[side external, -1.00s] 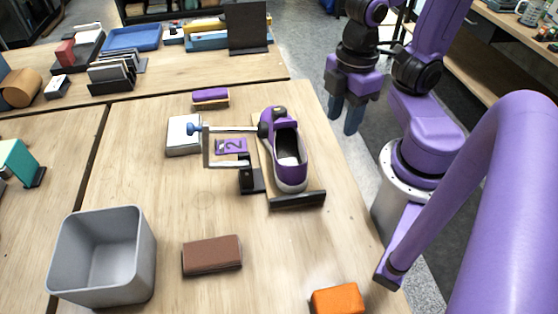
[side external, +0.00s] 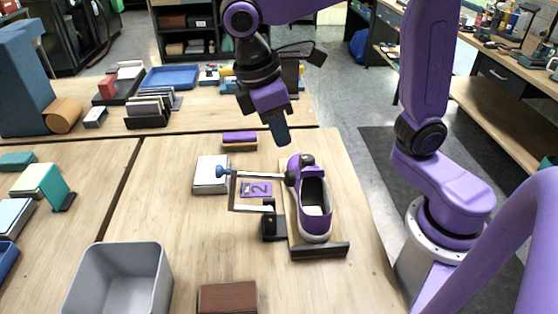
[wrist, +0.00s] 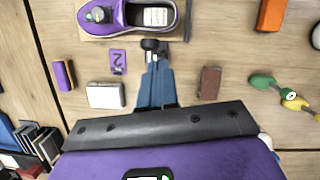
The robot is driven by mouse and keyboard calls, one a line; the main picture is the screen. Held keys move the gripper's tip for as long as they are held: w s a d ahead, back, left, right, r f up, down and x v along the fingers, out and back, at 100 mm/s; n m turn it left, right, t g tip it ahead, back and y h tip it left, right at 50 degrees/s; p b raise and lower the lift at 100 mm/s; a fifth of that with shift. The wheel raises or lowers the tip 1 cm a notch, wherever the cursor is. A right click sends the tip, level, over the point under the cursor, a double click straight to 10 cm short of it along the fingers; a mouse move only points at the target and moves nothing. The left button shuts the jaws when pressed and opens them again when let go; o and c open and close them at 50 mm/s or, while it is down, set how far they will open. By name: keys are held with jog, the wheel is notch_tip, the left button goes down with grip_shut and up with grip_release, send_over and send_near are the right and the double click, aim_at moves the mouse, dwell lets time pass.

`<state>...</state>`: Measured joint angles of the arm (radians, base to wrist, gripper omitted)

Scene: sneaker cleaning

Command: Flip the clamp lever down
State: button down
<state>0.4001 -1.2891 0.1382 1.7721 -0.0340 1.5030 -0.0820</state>
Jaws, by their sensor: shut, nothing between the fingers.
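The clamp (side external: 232,190) has thin silver bars, a blue knob (side external: 222,171) at its left end and a black base (side external: 272,228). Its upper bar reaches to the purple and white sneaker (side external: 316,192), which sits on a wooden board. In the side external view, my gripper (side external: 279,134) is shut and empty, pointing down above the far part of the table, behind the clamp. In the wrist view, my gripper's fingertips (wrist: 156,62) overlap the clamp (wrist: 154,46), hiding most of it. Contact cannot be told. The sneaker (wrist: 130,16) is at the top edge.
A purple-topped brush (side external: 240,138), a white box (side external: 211,176) and a purple number tag (side external: 257,189) lie close to the clamp. A grey bin (side external: 117,265) and brown block (side external: 228,297) are nearer the camera. Bare table lies between the bin and clamp.

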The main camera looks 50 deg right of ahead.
jog(key=w+a+r+g+h, duration=0.1)
jog(key=w+a+r, duration=0.1)
jog(key=w, duration=0.4)
jog(key=shift+a+r+m, duration=0.35)
jog(key=shift+a+m, duration=0.05)
jog(key=shift+a, duration=0.45)
send_near(289, 172)
jog(key=f, duration=0.5)
jog(key=shift+d, duration=0.4)
jog(key=shift+s+d+f, duration=0.45)
jog(key=shift+f, duration=0.2)
jog(key=shift+s+d, duration=0.3)
